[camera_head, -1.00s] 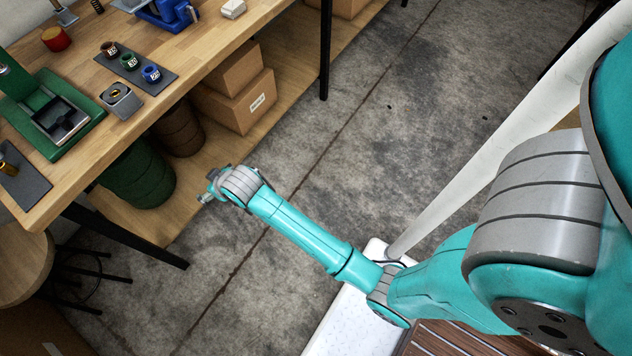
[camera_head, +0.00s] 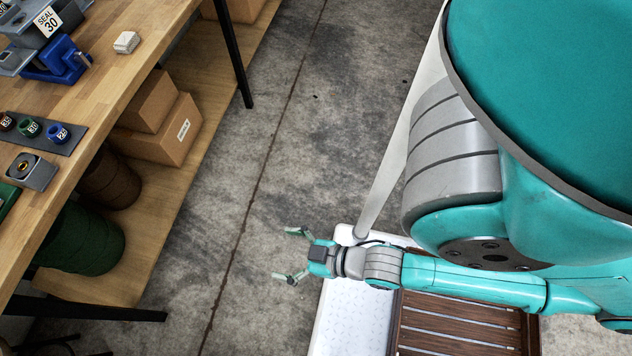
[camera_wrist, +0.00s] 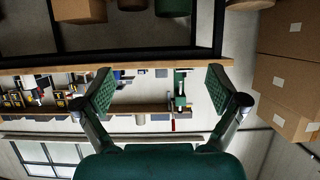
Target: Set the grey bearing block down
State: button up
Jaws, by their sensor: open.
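The grey bearing block (camera_head: 35,171), with a brass-coloured ring in its top, sits on the wooden workbench (camera_head: 105,62) at the left of the head view. It stands beside the dark strip that carries the small rings. My gripper (camera_head: 286,256) is open and empty, with its fingers spread, well to the right of the bench and above the floor near my base. In the wrist view my gripper (camera_wrist: 160,92) shows two green-padded fingers wide apart with nothing between them. I cannot make out the bearing block in the wrist view.
A dark strip (camera_head: 80,135) holds several small coloured rings. A blue vise (camera_head: 58,62) and a white block (camera_head: 126,42) are on the bench. Cardboard boxes (camera_head: 160,130) and a green drum (camera_head: 85,238) stand on its lower shelf. Concrete floor (camera_head: 290,150) between bench and base is clear.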

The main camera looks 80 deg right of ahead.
jog(key=s+r+t, duration=0.1)
jog(key=s+r, duration=0.7)
jog(key=r, duration=0.1)
jog(key=shift+r, duration=0.4)
dwell(0.6)
